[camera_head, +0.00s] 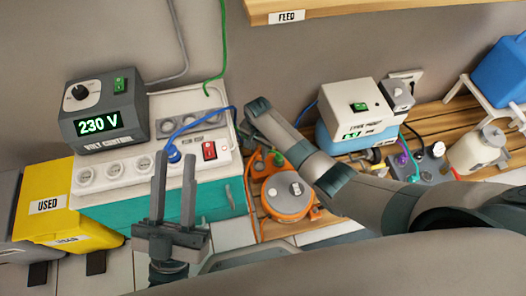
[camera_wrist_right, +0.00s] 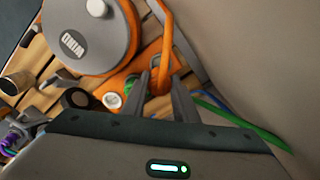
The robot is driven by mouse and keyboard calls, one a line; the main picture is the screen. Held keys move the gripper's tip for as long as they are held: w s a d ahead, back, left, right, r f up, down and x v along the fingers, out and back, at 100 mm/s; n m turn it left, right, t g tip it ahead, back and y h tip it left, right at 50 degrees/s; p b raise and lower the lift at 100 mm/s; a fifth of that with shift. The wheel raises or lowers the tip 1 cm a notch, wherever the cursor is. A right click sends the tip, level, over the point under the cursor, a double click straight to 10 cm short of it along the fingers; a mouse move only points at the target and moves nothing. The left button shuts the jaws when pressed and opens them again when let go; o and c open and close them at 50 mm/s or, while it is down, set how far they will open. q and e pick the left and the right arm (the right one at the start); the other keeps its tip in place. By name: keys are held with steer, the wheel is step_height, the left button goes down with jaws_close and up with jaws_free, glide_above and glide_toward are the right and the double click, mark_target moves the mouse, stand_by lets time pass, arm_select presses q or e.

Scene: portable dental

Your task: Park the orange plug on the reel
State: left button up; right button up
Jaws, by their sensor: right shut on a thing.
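The reel (camera_head: 285,192) stands on the wooden slats in the head view, an orange drum with a grey disc on top. In the right wrist view the reel's grey disc (camera_wrist_right: 90,40), marked WIND, is at upper left. My right gripper (camera_wrist_right: 160,82) is shut on the orange plug (camera_wrist_right: 167,66), just beside the reel's orange edge. The plug is partly hidden by the fingers, and its orange cable (camera_wrist_right: 166,25) rises from it. In the head view my right arm hides much of this gripper. My left gripper (camera_head: 173,190) is open and empty, in front of the socket box.
A white socket box (camera_head: 110,172) with a blue plug (camera_head: 173,153) and red switch stands left of the reel. The 230 V unit (camera_head: 103,110) sits on it. A yellow USED bin (camera_head: 50,205) is at far left. A white-and-blue device (camera_head: 355,115) and bottle (camera_head: 478,150) are on the right.

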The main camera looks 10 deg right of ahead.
steer(key=shift+a, duration=0.1)
arm_select(q)
steer(key=shift+a+r, duration=0.1)
steer(key=shift+r, duration=0.25)
